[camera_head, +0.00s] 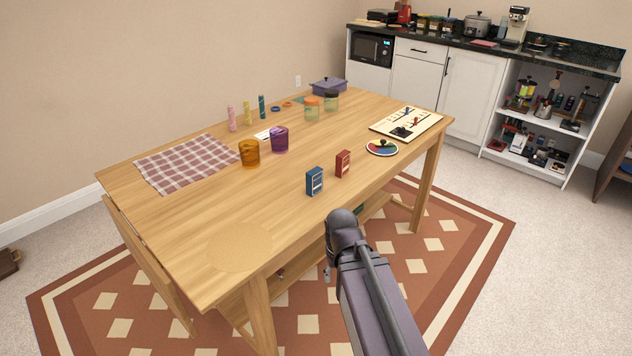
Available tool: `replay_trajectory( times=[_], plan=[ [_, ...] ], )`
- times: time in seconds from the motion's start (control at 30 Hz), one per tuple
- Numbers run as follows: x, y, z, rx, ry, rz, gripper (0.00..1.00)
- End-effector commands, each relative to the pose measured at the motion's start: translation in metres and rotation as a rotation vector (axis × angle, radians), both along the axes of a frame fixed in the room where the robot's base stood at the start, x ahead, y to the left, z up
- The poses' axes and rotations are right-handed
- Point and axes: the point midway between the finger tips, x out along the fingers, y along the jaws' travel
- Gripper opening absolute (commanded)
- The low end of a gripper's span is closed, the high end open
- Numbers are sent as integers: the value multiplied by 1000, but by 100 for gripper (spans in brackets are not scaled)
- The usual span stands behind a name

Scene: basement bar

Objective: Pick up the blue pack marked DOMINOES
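A small blue pack (314,182) stands upright near the front edge of the wooden table (190,225). It has a pale label on its right-hand face, but the print is too small to read. A similar red pack (342,164) stands upright just to its right and a little behind, apart from it. My arm reaches up from the bottom of the picture and its dark rounded joint is in front of the table edge, below and right of the blue pack. My gripper does not show; the joint and arm link hide what lies beyond them.
Behind the packs stand an orange cup (249,153) and a purple cup (280,139). To the right are a round colored game (382,147) and a white game board (407,123). A checked cloth (187,162) lies left. The table left of the blue pack is clear, with a round mat (240,247).

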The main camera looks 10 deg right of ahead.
Motion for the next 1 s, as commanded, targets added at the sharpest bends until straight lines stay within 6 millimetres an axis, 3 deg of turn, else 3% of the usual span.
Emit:
replay_trajectory(
  times=[0.03,0.1,0.27,0.47,0.73,1.0],
  plan=[
    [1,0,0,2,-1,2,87],
    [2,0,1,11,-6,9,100],
    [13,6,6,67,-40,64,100],
    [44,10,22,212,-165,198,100],
    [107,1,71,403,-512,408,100],
    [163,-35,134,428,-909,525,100]
  ],
)
